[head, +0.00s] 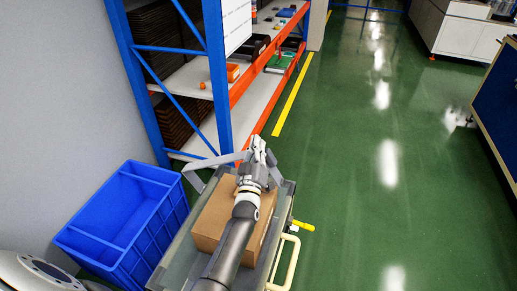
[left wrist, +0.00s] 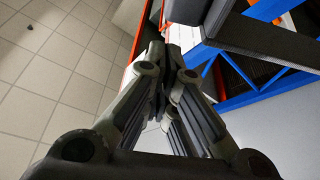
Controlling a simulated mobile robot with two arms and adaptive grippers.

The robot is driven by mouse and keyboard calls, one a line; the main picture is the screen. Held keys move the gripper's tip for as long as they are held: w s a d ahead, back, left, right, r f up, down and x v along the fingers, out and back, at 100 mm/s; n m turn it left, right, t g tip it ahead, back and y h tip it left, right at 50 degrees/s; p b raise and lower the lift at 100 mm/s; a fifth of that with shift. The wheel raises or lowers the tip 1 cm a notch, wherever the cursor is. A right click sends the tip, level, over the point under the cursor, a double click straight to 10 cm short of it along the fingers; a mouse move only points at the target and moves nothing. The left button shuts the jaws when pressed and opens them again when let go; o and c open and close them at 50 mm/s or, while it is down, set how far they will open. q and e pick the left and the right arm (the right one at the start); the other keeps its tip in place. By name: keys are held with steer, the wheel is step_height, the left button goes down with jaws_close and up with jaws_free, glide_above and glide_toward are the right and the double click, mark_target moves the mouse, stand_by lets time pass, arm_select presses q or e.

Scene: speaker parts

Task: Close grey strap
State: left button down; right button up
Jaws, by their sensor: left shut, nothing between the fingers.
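A cardboard box (head: 210,221) lies in a grey cart or tray (head: 171,268) in the lower middle of the head view. A flat grey strap (head: 213,161) stands out from the far end of the cart, to the left of my left gripper (head: 259,143). It looks bent and raised, and my arm hides part of it. My left gripper is shut and empty above the far end of the box, beside the strap; I cannot tell if they touch. The shut fingers also show in the left wrist view (left wrist: 165,58). My right gripper is not in view.
A blue crate (head: 124,173) stands left of the cart. A blue and orange shelf rack (head: 216,70) rises just beyond it. The green floor (head: 345,200) to the right is clear.

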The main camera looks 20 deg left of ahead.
arm_select(q)
steer(key=s+a+r+v, duration=0.1)
steer(key=v, duration=0.8)
steer(key=a+r+m+g+h+p, duration=0.1)
steer(key=a+r+m+g+h, duration=0.2)
steer(key=r+g+h, duration=0.25)
steer(key=shift+t+h, duration=0.25)
steer(key=x, duration=0.6)
steer(key=r+x, duration=0.1)
steer(key=x, duration=0.3)
steer(key=shift+a, duration=0.1)
steer(key=shift+w+d+f, duration=0.1)
steer(key=shift+d+f, duration=0.2)
steer(key=shift+f, duration=0.3)
steer(key=shift+d+f, duration=0.3)
steer(key=shift+f, duration=0.35)
steer(key=shift+d+f, duration=0.4)
steer(key=shift+f, duration=0.15)
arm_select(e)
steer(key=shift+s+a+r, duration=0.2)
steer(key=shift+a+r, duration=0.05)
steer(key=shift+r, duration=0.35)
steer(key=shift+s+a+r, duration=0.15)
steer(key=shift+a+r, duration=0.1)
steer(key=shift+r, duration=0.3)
arm_select(q)
steer(key=shift+f+m, duration=0.1)
steer(key=shift+m, duration=0.2)
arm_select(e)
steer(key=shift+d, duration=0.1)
